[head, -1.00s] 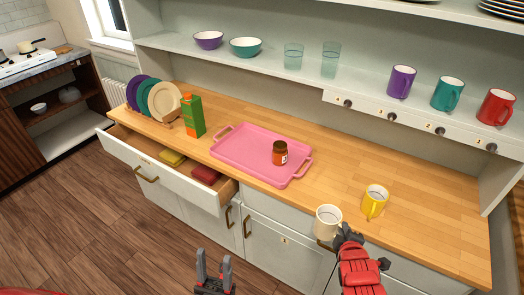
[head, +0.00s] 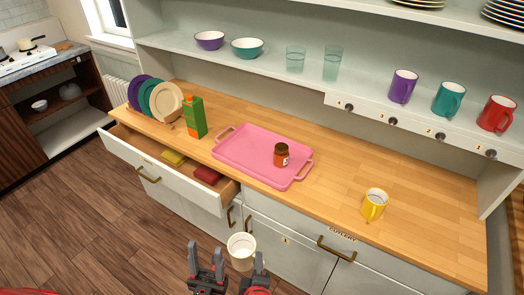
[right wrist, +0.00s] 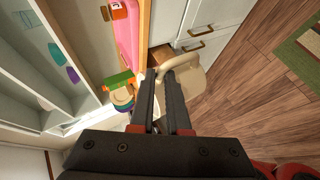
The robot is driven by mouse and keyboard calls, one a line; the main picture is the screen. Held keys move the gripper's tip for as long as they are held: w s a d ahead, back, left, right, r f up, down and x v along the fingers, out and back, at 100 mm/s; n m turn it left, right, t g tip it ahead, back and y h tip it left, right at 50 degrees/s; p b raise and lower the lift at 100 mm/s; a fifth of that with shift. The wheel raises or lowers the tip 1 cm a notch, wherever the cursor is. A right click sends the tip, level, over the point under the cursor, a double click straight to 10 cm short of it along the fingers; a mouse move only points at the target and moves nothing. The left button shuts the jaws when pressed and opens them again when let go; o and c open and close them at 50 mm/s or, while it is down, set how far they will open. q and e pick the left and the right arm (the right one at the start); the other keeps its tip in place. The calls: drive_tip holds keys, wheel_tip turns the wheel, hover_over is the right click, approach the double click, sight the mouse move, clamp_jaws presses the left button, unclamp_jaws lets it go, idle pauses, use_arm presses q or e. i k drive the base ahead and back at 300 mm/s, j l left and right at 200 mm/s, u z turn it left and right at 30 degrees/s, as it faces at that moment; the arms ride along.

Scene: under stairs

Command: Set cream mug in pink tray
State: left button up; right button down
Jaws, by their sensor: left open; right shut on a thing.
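The cream mug (head: 241,256) is held in my right gripper (head: 256,268), in front of the cabinet fronts and clear of the counter, with its opening up. In the right wrist view, the fingers (right wrist: 166,78) are shut at the handle of the mug (right wrist: 192,84). The pink tray (head: 240,152) lies on the wooden counter, beyond the mug; part of it also shows in the right wrist view (right wrist: 127,35). A brown jar (head: 281,154) stands in the tray's right part. My left gripper (head: 206,252) is open and empty, just left of the mug.
A yellow mug (head: 374,204) stands on the counter right of the tray. A green carton (head: 194,116) and a plate rack (head: 158,98) stand to its left. An open drawer (head: 165,172) juts out below the counter. The tray's left part is bare.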

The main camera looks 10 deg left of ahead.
sight(249, 148)
drive_tip(key=i+j, duration=0.15)
drive_tip(key=i, duration=0.3)
drive_tip(key=i+j, duration=0.15)
drive_tip(key=i, duration=0.3)
drive_tip(key=i+j, duration=0.1)
drive_tip(key=i, duration=0.4)
